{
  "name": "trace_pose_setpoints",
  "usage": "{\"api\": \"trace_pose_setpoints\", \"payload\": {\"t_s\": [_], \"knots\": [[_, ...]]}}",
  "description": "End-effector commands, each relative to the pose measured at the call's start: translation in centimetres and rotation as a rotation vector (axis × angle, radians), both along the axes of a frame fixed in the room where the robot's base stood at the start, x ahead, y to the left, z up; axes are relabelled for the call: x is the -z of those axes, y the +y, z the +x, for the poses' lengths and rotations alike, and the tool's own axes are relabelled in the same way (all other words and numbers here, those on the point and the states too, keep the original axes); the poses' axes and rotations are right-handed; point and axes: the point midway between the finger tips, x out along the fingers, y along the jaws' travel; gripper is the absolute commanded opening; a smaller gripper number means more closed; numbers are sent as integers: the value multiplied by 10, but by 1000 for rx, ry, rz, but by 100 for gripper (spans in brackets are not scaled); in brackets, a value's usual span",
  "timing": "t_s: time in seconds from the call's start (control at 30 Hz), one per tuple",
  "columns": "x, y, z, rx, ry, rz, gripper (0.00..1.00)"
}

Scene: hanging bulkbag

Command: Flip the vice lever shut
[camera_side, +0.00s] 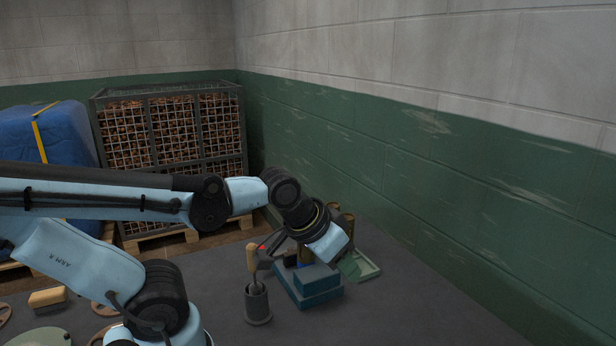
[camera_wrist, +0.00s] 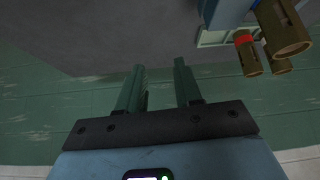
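The blue vice (camera_side: 308,284) sits on the dark bench top in the side view, under and just left of my wrist. A small red part (camera_side: 262,247) shows beside the wooden handle near the vice; I cannot tell whether it belongs to the lever. The lever is not clearly visible, and my wrist hides part of the area behind the vice. My gripper (camera_wrist: 160,65) has its two dark green fingers apart, with nothing between them in the wrist view. A blue part (camera_wrist: 222,12), perhaps of the vice, is cut off at the top edge there.
A wooden-handled tool stands in a dark cup (camera_side: 257,304) left of the vice. The green wall (camera_side: 440,190) is close on the right. Bench space in front is clear.

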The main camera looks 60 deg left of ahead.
Motion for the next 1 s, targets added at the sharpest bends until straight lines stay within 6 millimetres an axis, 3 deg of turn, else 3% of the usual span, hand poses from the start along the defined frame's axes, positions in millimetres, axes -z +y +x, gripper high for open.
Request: {"api": "trace_pose_setpoints", "payload": {"t_s": [0.03, 0.2, 0.7, 1.0], "knots": [[-1, 5, 0, -54, 20, -17, 26], [-1, 28, -5, -341, 110, -90, 0], [-16, 102, -34, -1374, 213, -188, 0], [-24, 121, -46, -1713, 166, -177, 0]]}}
